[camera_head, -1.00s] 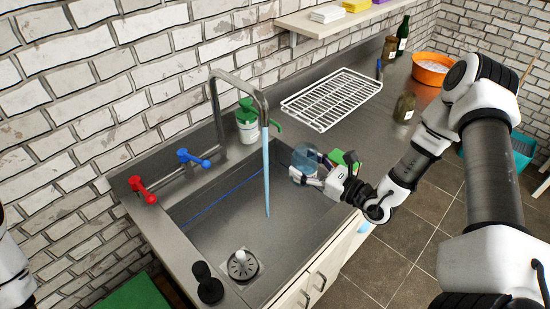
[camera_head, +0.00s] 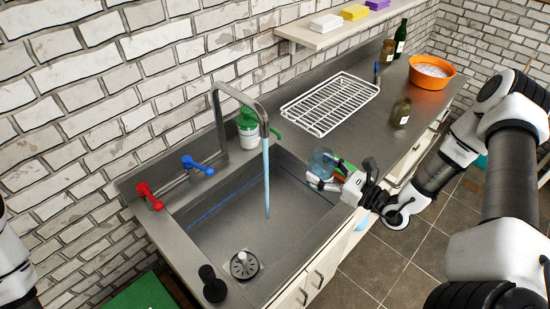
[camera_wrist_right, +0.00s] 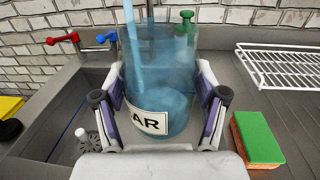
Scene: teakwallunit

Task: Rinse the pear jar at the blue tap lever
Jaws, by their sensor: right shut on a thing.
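The blue-tinted glass jar (camera_head: 321,163) is in my right gripper (camera_head: 332,183), held upright over the right end of the sink. In the right wrist view the jar (camera_wrist_right: 178,100) sits between both fingers (camera_wrist_right: 160,115); its label ends in "AR", the rest is hidden. The blue tap lever (camera_head: 199,166) is on the sink's back left ledge. Water (camera_head: 266,175) runs from the tall spout (camera_head: 237,92) into the sink, left of the jar. In the wrist view the stream shows behind the glass. I cannot tell if the jar holds water. My left gripper is out of view.
A red lever (camera_head: 149,196) is left of the blue one. A green-topped bottle (camera_head: 248,132) stands behind the sink. A green and orange sponge (camera_wrist_right: 258,138) lies right of the jar. A white rack (camera_head: 330,103), a dark jar (camera_head: 400,112) and an orange bowl (camera_head: 432,72) are farther right.

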